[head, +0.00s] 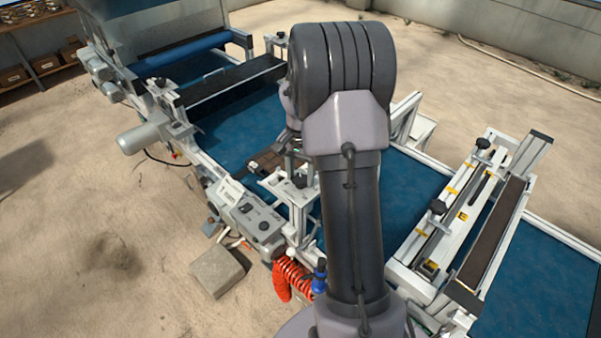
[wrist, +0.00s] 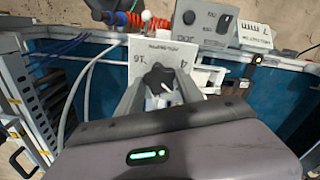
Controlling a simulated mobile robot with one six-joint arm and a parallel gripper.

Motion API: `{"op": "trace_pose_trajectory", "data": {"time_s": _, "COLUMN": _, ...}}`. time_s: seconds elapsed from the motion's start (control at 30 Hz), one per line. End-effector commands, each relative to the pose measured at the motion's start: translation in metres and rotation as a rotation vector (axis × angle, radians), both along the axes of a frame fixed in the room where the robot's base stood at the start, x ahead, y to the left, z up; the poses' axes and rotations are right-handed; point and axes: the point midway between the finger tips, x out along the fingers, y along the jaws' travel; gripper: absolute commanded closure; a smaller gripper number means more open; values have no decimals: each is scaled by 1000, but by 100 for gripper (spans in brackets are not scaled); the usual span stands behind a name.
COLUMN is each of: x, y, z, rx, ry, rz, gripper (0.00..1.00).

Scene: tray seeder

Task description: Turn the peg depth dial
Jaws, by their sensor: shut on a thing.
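The peg depth dial (wrist: 158,76) is a black knob with a white pointer mark, seen in the wrist view. It sits on a white plate (wrist: 148,52) with small lettering and the numbers 16 and 4, which appear turned over in this view. My gripper (wrist: 165,88) is shut on the dial, with a grey finger on each side of it. The fingers and gripper body cover the lower part of the plate. In the head view my arm stands in front, and I cannot make out the gripper or its hold on the dial there.
A grey control box (head: 252,215) with knobs is mounted on the machine's near side, above a coiled red hose (head: 292,277). The blue conveyor belt (head: 415,195) runs beneath. A white frame with a dark roller (head: 493,235) crosses the belt at right. Sandy ground is open at left.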

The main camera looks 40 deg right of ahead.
Motion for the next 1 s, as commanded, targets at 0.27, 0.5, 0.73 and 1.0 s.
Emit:
{"op": "trace_pose_trajectory", "data": {"time_s": 0.27, "x": 1, "y": 0, "z": 1, "rx": -1, "ry": -2, "rz": 123, "gripper": 97}}
{"op": "trace_pose_trajectory", "data": {"time_s": 0.5, "x": 1, "y": -1, "z": 1, "rx": -2, "ry": -3, "rz": 168, "gripper": 97}}
{"op": "trace_pose_trajectory", "data": {"time_s": 0.73, "x": 1, "y": -1, "z": 1, "rx": -2, "ry": -3, "rz": 174, "gripper": 97}}
{"op": "trace_pose_trajectory", "data": {"time_s": 1.0, "x": 1, "y": -1, "z": 1, "rx": -2, "ry": -3, "rz": 173, "gripper": 43}}
